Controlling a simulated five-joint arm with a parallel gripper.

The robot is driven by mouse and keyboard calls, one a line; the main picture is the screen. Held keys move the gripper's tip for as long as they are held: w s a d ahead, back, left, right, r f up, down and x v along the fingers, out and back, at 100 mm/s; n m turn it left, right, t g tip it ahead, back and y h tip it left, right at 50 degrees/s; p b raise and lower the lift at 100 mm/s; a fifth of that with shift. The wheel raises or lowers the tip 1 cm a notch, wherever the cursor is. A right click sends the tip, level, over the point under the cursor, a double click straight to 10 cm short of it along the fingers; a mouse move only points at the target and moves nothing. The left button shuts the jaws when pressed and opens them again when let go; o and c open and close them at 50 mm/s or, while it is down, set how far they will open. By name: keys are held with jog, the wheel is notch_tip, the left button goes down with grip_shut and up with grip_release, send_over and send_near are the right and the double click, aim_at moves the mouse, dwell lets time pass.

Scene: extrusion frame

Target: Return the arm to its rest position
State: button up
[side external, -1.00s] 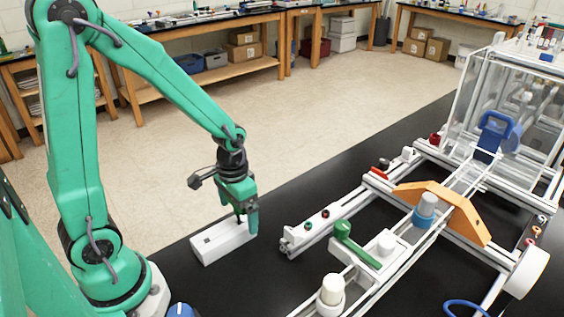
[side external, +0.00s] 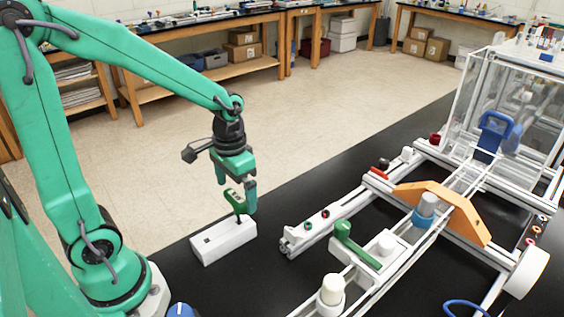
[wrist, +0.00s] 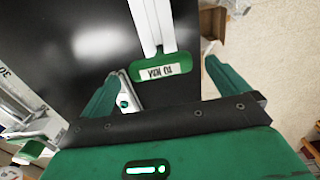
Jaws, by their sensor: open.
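My gripper (side external: 236,197) is open and empty, pointing down above the near left part of the black table. Below it, a small green-headed tool (side external: 233,203) stands upright in a white block (side external: 224,241). In the wrist view the green head (wrist: 148,69), with a white label I cannot read surely, lies between my two spread fingers (wrist: 162,72). The fingers look apart from it. The white block (wrist: 151,22) shows beyond the head in that view.
An aluminium extrusion frame (side external: 330,238) with an orange bracket (side external: 450,208), a green lever (side external: 352,243) and white knobs fills the table to the right. A clear enclosure (side external: 515,100) stands behind it. Open floor lies behind my arm.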

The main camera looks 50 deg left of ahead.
jog(key=shift+r, duration=0.55)
jog(key=shift+r, duration=0.1)
jog(key=shift+s+d+r+t, duration=0.1)
jog(key=shift+s+r+t, duration=0.2)
jog(key=shift+r, duration=0.45)
jog(key=s+d+r+t, duration=0.1)
jog(key=s+r+t, duration=0.4)
jog(key=r, duration=0.4)
jog(key=shift+s+d+r, duration=0.15)
jog(key=shift+s+r, duration=0.05)
jog(key=shift+s, duration=0.55)
dwell(1.4)
